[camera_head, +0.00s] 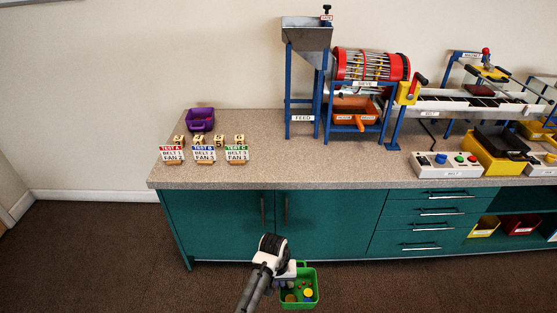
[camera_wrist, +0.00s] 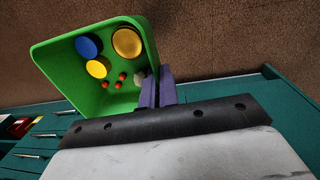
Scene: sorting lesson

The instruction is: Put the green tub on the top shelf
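The green tub (camera_head: 313,287) hangs in front of the teal cabinet, over the brown floor. In the wrist view the tub (camera_wrist: 62,72) holds blue and yellow discs, small red balls and a grey piece.
A yellow bin (camera_head: 484,227) and a red bin (camera_head: 520,223) sit lower in the shelf unit. Drawers with handles (camera_head: 421,229) stand left of it. The counter (camera_head: 280,172) above carries machines, a purple tub (camera_head: 200,120) and labelled cards. Floor in front is clear.

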